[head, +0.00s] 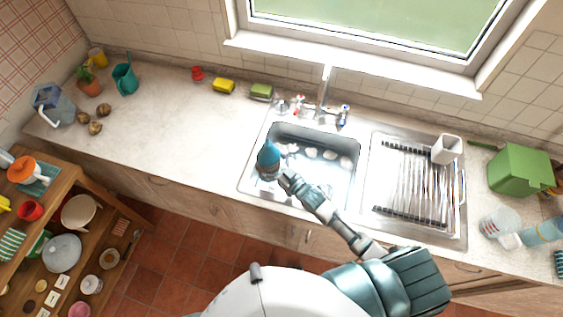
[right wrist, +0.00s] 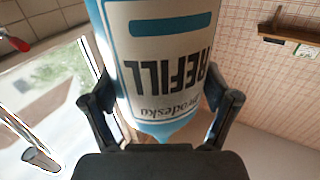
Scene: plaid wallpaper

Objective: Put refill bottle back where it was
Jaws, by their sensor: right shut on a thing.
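The refill bottle (head: 268,158) is blue with a pale label, and in the head view it is above the left side of the sink. My right gripper (head: 284,177) is shut on it. The right wrist view shows the bottle (right wrist: 165,65) close up, its REFILL label upside down in that picture, between the two dark fingers of my right gripper (right wrist: 160,110). The sink basin (head: 340,187) is below, with several white pieces in it. My left gripper is not in view.
The faucet (head: 325,92) stands behind the sink. A drying rack (head: 410,180) with a white cup (head: 446,149) is to the right, with a green box (head: 521,170) beyond. The counter (head: 170,125) left of the sink is largely clear. A shelf (head: 105,225) stands at lower left.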

